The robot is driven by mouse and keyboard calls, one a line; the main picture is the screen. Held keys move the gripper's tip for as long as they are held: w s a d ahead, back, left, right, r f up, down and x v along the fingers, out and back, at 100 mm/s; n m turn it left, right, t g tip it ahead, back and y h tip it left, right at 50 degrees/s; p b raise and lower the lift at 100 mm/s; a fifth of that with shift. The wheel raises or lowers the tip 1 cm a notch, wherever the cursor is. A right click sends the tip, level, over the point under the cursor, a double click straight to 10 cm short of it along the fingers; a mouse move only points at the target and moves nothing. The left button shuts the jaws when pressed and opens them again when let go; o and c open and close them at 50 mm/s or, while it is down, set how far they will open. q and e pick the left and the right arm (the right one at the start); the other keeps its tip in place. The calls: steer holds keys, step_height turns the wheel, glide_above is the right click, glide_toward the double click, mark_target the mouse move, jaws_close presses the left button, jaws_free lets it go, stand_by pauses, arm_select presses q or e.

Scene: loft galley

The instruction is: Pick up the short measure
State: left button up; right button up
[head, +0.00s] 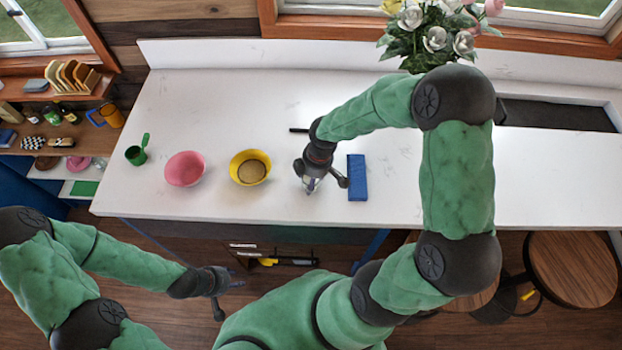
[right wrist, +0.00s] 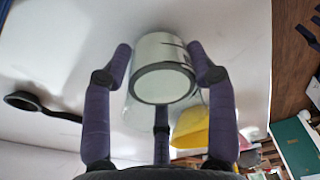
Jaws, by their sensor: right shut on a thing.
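My right gripper (head: 320,183) is over the front middle of the white counter, pointing down. It is shut on a small clear glass measure (head: 310,184). In the right wrist view the measure (right wrist: 163,72) sits between the purple fingers, with a pale round end and short dark marks on its side. I cannot tell whether it touches the counter. My left gripper (head: 228,294) is open and empty, low in front of the counter.
A yellow bowl (head: 236,170) with tan contents, a pink bowl (head: 184,169) and a green scoop (head: 136,155) stand left of the right gripper. A blue block (head: 357,178) lies close on its right. A flower vase stands at the back. The counter's back left is clear.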

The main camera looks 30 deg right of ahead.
step_height(320, 180, up, 2)
steer(key=shift+r, duration=0.1)
steer(key=shift+a+r, duration=0.2)
steer(key=shift+r, duration=0.1)
steer(key=s+a+r, duration=0.2)
steer(key=a+r, duration=0.6)
steer(key=a, duration=0.1)
steer(key=shift+s+a, duration=0.3)
steer(key=shift+s+a+r, duration=0.15)
steer(key=shift+a+r, duration=0.1)
steer(key=shift+a, duration=0.35)
steer(key=shift+s+a+r, duration=0.15)
steer(key=shift+a+r, duration=0.05)
steer(key=shift+a, duration=0.35)
steer(key=shift+s+a+r, duration=0.15)
steer(key=shift+a+r, duration=0.1)
steer(key=shift+a, duration=0.35)
